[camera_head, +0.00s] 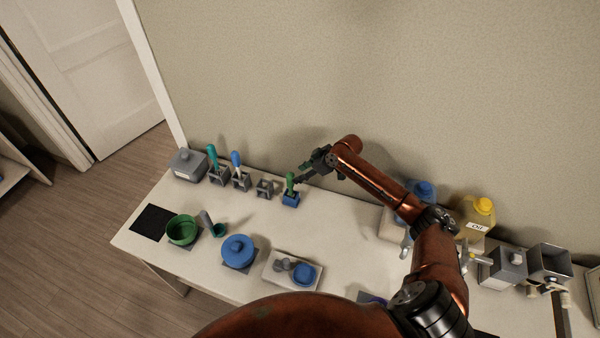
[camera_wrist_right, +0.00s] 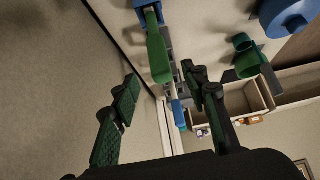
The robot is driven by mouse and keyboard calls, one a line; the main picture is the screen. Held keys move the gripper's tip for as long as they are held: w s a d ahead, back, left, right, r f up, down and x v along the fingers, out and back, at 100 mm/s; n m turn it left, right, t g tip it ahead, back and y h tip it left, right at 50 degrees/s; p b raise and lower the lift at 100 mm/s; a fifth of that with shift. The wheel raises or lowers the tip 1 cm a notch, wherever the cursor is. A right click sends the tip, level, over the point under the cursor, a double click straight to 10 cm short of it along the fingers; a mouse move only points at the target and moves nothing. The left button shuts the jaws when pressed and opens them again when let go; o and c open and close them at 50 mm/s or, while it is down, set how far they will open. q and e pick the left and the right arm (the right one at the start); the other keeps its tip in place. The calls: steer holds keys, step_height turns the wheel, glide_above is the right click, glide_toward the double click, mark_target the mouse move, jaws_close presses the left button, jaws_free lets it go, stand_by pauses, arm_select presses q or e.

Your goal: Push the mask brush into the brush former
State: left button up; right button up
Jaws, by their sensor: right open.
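A green-handled brush (camera_head: 290,181), likely the mask brush, stands roughly upright in a small blue holder (camera_head: 291,199), likely the brush former. How deep it sits is hidden. My right gripper (camera_head: 303,181) is open just right of the green handle. In the right wrist view the open fingers of my right gripper (camera_wrist_right: 163,88) point toward the green handle (camera_wrist_right: 158,55), which shows between their tips, and nothing is held. The blue holder (camera_wrist_right: 146,4) is partly cut off at the top there. My left gripper is not in view.
Left of it stand an empty grey holder (camera_head: 265,188), a blue-handled brush (camera_head: 236,160), a teal-handled brush (camera_head: 213,154) and a grey box (camera_head: 187,165). In front are a green bowl (camera_head: 182,231) and a blue lidded pot (camera_head: 238,250). The wall is close behind.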

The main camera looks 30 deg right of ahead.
steer(key=shift+p+v, duration=0.95)
steer(key=shift+v, duration=0.25)
steer(key=v, duration=1.2)
